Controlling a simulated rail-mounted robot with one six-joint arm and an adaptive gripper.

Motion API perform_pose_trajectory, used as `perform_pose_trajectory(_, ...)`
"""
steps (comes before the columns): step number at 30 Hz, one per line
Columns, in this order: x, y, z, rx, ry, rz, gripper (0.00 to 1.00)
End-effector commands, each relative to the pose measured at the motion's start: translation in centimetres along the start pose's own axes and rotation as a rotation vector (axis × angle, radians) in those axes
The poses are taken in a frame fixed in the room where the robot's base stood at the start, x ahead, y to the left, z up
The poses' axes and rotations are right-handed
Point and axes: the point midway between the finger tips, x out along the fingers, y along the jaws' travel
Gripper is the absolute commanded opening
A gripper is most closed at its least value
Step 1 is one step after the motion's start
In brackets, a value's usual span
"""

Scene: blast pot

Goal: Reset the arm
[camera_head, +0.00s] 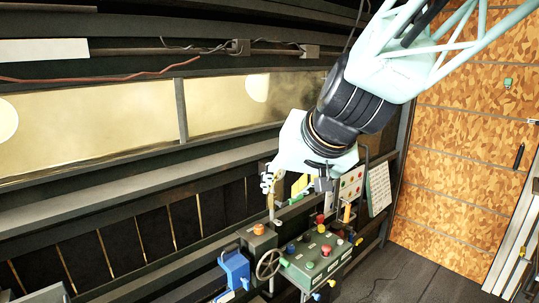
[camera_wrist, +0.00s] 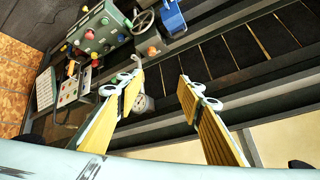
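My arm comes down from the top right in the head view, and my gripper (camera_head: 285,184) hangs above and behind the control console. In the wrist view my gripper (camera_wrist: 165,76) has its two yellow-padded fingers spread well apart. I see nothing held between the pads. A small grey round part (camera_wrist: 145,103) shows beside one finger; I cannot tell whether it touches. The green control console (camera_head: 318,258) carries coloured knobs and buttons, and it also shows in the wrist view (camera_wrist: 96,32).
A handwheel (camera_head: 268,263), an orange-red button box (camera_head: 259,238) and a blue part (camera_head: 234,270) stand at the console's left. Panels with coloured buttons (camera_head: 349,188) stand behind it. A long window (camera_head: 125,120) and dark rails line the left. A patterned orange wall (camera_head: 455,150) closes the right.

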Motion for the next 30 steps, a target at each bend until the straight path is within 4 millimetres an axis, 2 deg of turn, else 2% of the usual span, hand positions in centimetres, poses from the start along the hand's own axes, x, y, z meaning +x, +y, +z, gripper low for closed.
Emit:
perform_pose_trajectory(3,-2.2,0.7,1.4,-0.006,-0.021,0.001,0.35)
perform_pose_trajectory(14,-8.3,3.2,6.6,-0.026,-0.1,0.023,0.35)
perform_pose_trajectory(30,-16.9,7.9,15.9,-0.04,-0.225,0.111,0.35)
